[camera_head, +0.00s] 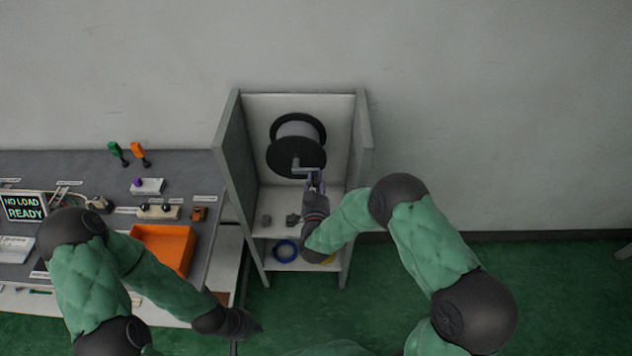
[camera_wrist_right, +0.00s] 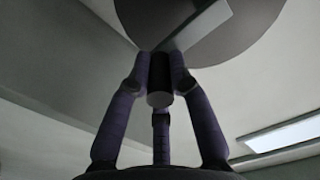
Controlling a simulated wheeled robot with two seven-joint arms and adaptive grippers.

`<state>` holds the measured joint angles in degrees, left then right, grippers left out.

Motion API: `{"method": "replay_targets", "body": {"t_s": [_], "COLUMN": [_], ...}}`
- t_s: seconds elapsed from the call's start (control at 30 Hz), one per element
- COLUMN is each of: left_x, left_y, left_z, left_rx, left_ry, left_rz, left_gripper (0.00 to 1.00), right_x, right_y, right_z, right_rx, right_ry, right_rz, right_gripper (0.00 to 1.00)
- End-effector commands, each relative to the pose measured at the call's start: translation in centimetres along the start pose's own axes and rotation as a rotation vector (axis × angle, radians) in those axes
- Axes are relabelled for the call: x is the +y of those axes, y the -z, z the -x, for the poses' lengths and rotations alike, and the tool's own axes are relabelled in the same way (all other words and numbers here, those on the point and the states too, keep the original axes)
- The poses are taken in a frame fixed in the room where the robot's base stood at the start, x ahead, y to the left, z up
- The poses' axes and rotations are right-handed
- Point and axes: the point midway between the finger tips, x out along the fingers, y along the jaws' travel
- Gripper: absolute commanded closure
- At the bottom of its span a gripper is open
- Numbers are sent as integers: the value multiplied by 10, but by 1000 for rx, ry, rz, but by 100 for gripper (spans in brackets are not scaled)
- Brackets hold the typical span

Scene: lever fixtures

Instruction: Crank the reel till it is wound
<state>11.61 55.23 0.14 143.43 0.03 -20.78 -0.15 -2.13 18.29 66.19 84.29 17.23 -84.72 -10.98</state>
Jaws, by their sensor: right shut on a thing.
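The reel (camera_head: 298,142) is mounted at the back of a grey open cabinet, with dark round flanges and a pale core between them. Its light grey crank arm (camera_head: 308,169) runs from the hub toward the right. My right gripper (camera_head: 317,178) is at the outer end of the crank arm. In the right wrist view its purple fingers (camera_wrist_right: 160,85) close around the dark cylindrical crank handle (camera_wrist_right: 160,88), with the crank arm (camera_wrist_right: 198,28) and reel flange (camera_wrist_right: 240,30) above. My left gripper (camera_head: 250,328) hangs low, away from the reel, and its fingers are unclear.
The cabinet's side walls (camera_head: 232,165) stand close on both sides of the reel. A blue coil (camera_head: 285,251) lies on the lower shelf. Left is a bench with an orange tray (camera_head: 163,248), a "NO LOAD READY" display (camera_head: 23,207) and small fixtures. Green floor is free at the right.

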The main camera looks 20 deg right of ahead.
Motion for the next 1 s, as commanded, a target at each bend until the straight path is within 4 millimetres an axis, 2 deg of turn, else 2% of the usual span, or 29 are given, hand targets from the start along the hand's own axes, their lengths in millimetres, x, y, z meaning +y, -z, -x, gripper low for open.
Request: {"method": "replay_targets", "body": {"t_s": [0.27, 0.3, 0.33, 0.37, 0.77, 0.87, 1.0], "left_x": [0, 0, 0, 0, 0, 0, 0], "left_y": [0, 0, 0, 0, 0, 0, 0], "left_z": [-1, -1, -1, -1, -1, -1, -1], "left_rx": [0, 0, 0, 0, 1, 0, 0], "left_ry": [0, 0, 0, 0, 0, 0, 0], "left_rz": [0, 0, 0, 0, 0, 0, 0], "left_gripper": [100, 100, 100, 100, 100, 100, 100], "right_x": [0, 0, 0, 0, 0, -1, -1], "right_y": [0, 0, 0, 0, 0, 0, 0], "right_z": [0, 0, 0, 0, 4, 14, 39], "right_rx": [0, 0, 0, 0, -1, -2, -1], "right_ry": [0, 0, 0, 0, 1, 2, 2], "right_rz": [-9, -9, -9, -9, -8, -8, -7], "right_gripper": [100, 68, 59, 55, 55, 55, 55]}}
